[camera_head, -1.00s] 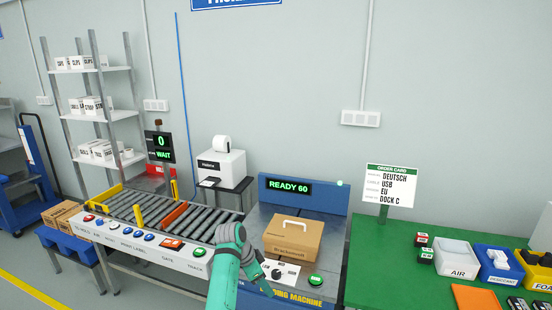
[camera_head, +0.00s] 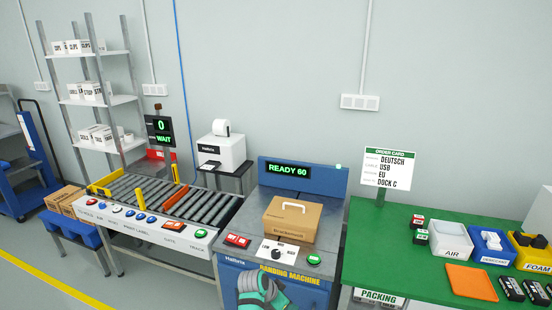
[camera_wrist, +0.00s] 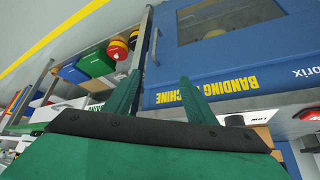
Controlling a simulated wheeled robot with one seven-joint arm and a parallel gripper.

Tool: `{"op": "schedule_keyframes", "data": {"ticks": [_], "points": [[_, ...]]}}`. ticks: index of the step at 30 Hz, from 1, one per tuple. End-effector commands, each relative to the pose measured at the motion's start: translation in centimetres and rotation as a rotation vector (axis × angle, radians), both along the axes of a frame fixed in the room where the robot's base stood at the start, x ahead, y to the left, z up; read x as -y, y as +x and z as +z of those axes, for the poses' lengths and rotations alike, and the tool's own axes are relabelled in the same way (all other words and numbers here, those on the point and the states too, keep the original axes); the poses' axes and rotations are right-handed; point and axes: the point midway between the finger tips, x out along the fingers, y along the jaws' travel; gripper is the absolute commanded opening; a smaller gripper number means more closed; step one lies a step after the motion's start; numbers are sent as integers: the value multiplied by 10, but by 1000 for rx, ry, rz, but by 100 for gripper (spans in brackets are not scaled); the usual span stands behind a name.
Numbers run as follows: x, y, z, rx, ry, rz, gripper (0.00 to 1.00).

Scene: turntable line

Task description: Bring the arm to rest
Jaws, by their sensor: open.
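My gripper (camera_wrist: 160,78) shows in the wrist view with its two green fingers spread apart and nothing between them. In the head view my teal and grey arm is low at the bottom centre, in front of the banding machine (camera_head: 240,278); my fingertips cannot be made out there. A closed brown carton (camera_head: 292,224) with a white handle sits on the machine top, apart from my arm.
The machine's display (camera_head: 289,170) reads READY 60. A roller conveyor (camera_head: 205,207) with a button panel is at left. A green packing table (camera_head: 400,245) with an air bin (camera_head: 450,240) and an orange mat (camera_head: 471,281) is at right. Open floor lies at lower left.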

Motion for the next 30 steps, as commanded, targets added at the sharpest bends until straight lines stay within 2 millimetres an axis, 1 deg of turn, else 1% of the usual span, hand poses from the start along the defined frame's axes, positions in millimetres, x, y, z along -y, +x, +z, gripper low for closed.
{"op": "schedule_keyframes", "data": {"ticks": [1,6,11,15,17,22,26,30], "points": [[11,-12,-18,8,-19,27,51],[34,-46,-58,54,-76,136,51],[49,-84,-88,95,-123,241,51],[57,-122,-108,131,-162,333,51],[59,-139,-114,147,-175,372,51],[59,-190,-126,193,-211,480,51],[55,-232,-127,233,-233,557,51],[46,-277,-123,277,-251,634,51]]}}
